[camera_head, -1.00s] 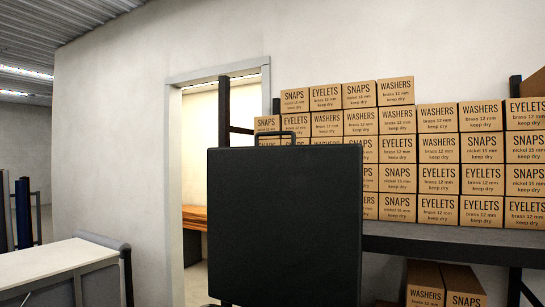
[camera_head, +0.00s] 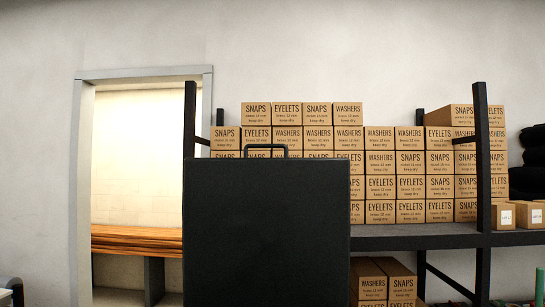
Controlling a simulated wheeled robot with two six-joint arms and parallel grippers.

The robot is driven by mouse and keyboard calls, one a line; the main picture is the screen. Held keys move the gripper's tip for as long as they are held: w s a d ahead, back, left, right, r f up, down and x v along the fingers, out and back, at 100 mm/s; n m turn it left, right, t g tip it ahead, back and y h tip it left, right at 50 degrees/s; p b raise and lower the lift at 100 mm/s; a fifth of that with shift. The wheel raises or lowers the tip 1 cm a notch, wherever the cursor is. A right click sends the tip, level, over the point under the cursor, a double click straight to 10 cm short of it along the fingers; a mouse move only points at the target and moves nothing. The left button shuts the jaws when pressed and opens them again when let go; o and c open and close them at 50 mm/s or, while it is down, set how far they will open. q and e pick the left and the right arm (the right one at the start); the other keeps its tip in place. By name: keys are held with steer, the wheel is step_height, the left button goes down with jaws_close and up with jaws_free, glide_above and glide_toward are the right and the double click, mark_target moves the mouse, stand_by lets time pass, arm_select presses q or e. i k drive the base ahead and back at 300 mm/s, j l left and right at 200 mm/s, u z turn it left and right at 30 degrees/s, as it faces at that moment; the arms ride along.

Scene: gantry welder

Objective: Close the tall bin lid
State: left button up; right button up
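A large dark flat panel (camera_head: 266,235) stands upright in the lower middle of the head view. A loop handle (camera_head: 265,150) sticks up from its top edge. It looks like the tall bin's lid standing raised, seen nearly face-on. The panel runs off the bottom of the picture, so the bin body and any hinge are hidden or out of view. Neither of my grippers is in view, so I cannot see whether they are open or shut.
Behind the panel a dark shelf rack (camera_head: 420,238) holds stacked cardboard boxes (camera_head: 380,160). More boxes (camera_head: 385,283) sit below the shelf. A doorway (camera_head: 140,170) opens at left, with a stack of brown boards (camera_head: 135,240) beyond it. Black rounded items (camera_head: 528,160) are at far right.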

mark_target(258, 232)
steer(key=i+j+z, duration=0.15)
steer(key=j+z, duration=0.2)
steer(key=j, duration=0.45)
steer(key=j+z, duration=0.4)
steer(key=j, duration=0.4)
steer(key=j+z, duration=0.35)
steer(key=j, duration=0.5)
steer(key=i+j+z, duration=0.2)
steer(key=j, duration=0.3)
steer(key=j+z, duration=0.25)
steer(key=j, duration=0.25)
